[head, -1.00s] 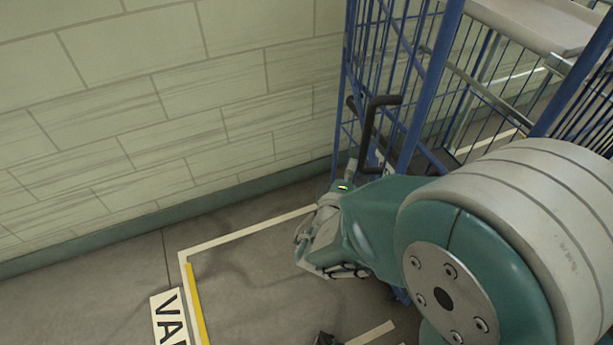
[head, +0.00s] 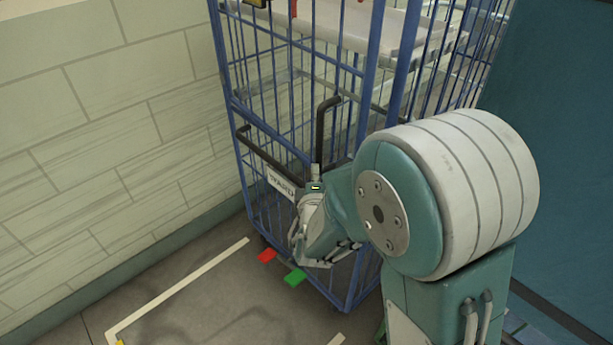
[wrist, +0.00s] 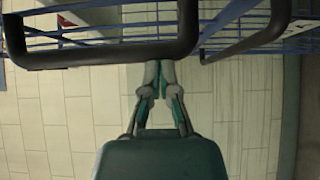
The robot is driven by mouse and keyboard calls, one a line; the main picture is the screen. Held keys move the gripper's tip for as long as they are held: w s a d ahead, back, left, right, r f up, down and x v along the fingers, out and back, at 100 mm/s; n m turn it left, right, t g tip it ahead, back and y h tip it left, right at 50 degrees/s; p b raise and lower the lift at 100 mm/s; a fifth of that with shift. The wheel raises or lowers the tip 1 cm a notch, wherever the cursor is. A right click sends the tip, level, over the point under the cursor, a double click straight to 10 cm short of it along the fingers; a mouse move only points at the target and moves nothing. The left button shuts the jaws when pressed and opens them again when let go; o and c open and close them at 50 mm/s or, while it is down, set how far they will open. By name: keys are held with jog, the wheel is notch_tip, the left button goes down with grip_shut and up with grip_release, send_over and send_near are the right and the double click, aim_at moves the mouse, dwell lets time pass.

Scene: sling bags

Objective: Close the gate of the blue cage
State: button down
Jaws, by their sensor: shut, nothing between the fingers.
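The blue cage (head: 236,140) stands by the wall, with a barred front panel that looks like its gate (head: 265,125). A blue upright at the panel's right stands close beside another post; I cannot tell whether they touch or are latched. Two black handles, a left one (head: 270,150) and a right one (head: 321,130), stick out from the panel. My gripper (head: 305,250) is low in front of the panel, shut and empty. In the wrist view its fingertips (wrist: 158,72) are together near the left black handle (wrist: 100,56); contact is unclear. My arm hides the panel's lower right.
A red pedal (head: 267,256) and a green pedal (head: 294,277) stick out at the cage's base. A pale shelf (head: 345,25) is inside. A brick wall (head: 90,110) is left and a teal surface (head: 550,150) right. Marked floor in front looks clear.

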dwell(0.4)
notch_tip(320, 180, up, 10)
dwell(0.5)
